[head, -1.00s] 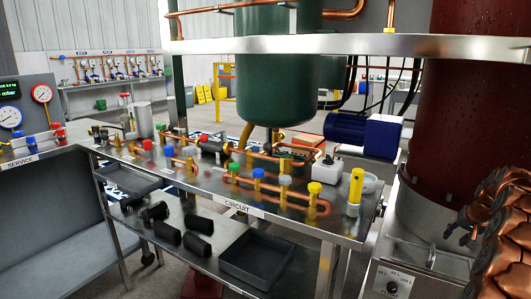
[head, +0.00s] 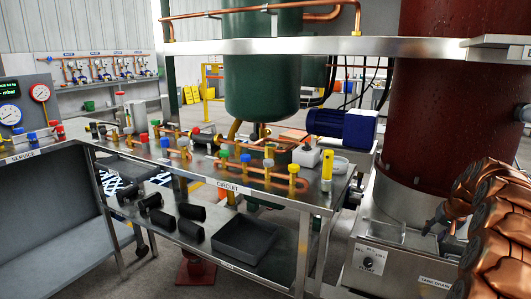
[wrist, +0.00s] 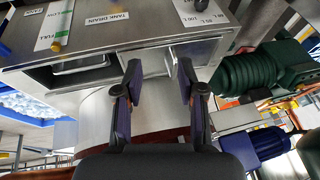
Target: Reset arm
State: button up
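My gripper (wrist: 160,88) shows in the wrist view with its two dark fingers spread apart and nothing between them. Beyond the fingers is a steel housing (wrist: 150,28) with a "TANK DRAIN" label, apart from the gripper as far as I can tell. In the head view my copper-coloured arm (head: 490,235) is at the lower right edge, and the gripper itself is not clearly seen there.
The steel circuit bench (head: 230,185) carries copper pipes and coloured valves. A black tray (head: 245,242) and several black cylinders lie on its lower shelf. A green tank (head: 262,75) hangs above. A dark red column (head: 445,105) stands near my arm. A blue motor (head: 340,123) sits behind the bench.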

jog(key=s+a+r+n+g+y, duration=0.1)
jog(key=s+a, duration=0.3)
jog(key=a, duration=0.6)
jog(key=s+a+r+n+g, duration=0.15)
jog(key=s+a, duration=0.35)
jog(key=a, duration=0.5)
jog(key=s+a+r+n+g+y, duration=0.15)
jog(key=s+a, duration=0.25)
jog(key=a, duration=0.5)
jog(key=s+a+f+n+g+h, duration=0.1)
jog(key=s+a+f, duration=0.15)
jog(key=s, duration=0.75)
jog(key=s+a+f+n+g+h, duration=0.1)
jog(key=s+a, duration=0.3)
jog(key=s, duration=0.6)
jog(key=s+a+f+g, duration=0.1)
jog(key=s+a, duration=0.3)
jog(key=s, duration=0.6)
notch_tip(320, 180, up, 26)
jog(key=s+p, duration=0.1)
jog(key=p, duration=2.3)
jog(key=shift+s+f, duration=0.15)
jog(key=shift+s, duration=0.15)
jog(key=shift+d+f, duration=0.1)
jog(key=shift+d, duration=0.1)
